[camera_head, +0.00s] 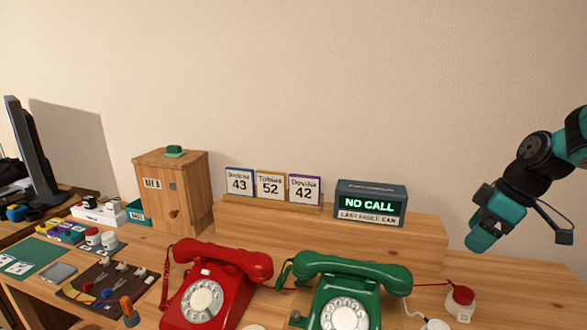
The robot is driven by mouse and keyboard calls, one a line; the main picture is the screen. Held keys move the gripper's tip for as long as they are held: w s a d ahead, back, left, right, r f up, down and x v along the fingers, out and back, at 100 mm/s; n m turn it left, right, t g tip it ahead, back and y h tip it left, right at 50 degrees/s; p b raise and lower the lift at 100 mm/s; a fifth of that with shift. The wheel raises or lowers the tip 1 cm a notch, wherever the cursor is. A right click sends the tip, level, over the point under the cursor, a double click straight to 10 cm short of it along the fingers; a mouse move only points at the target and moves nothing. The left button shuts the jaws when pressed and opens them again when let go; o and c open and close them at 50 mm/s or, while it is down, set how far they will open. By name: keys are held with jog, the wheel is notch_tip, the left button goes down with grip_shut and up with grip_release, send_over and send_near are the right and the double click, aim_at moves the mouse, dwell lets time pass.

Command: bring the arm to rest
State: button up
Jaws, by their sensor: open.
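My arm comes in from the right edge, in teal and black. My gripper (484,238) hangs in the air at its end, angled down to the left, above the right part of the wooden desk and beside the wall. It is open and I see nothing held in it. It is clear of the green dial phone (350,266) and the red dial phone (222,264), whose handsets both lie on their cradles.
A red button (463,295) on a white base sits below my gripper. A "NO CALL" display (370,204) and number cards (271,185) stand on a raised shelf. A wooden box (172,190), tools on a dark mat (85,290) and a monitor (32,155) are leftward.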

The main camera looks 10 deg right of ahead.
jog(key=s+a+r+g, duration=0.1)
jog(key=s+a+r, duration=0.2)
jog(key=a, duration=0.7)
jog(key=s+a+r+g, duration=0.15)
jog(key=s+a, duration=0.25)
jog(key=a, duration=0.6)
jog(key=s+a+r+m+p, duration=0.1)
jog(key=s+a, duration=0.8)
jog(key=s, duration=0.2)
jog(key=shift+s+r+y, duration=0.3)
jog(key=shift+s+y, duration=0.1)
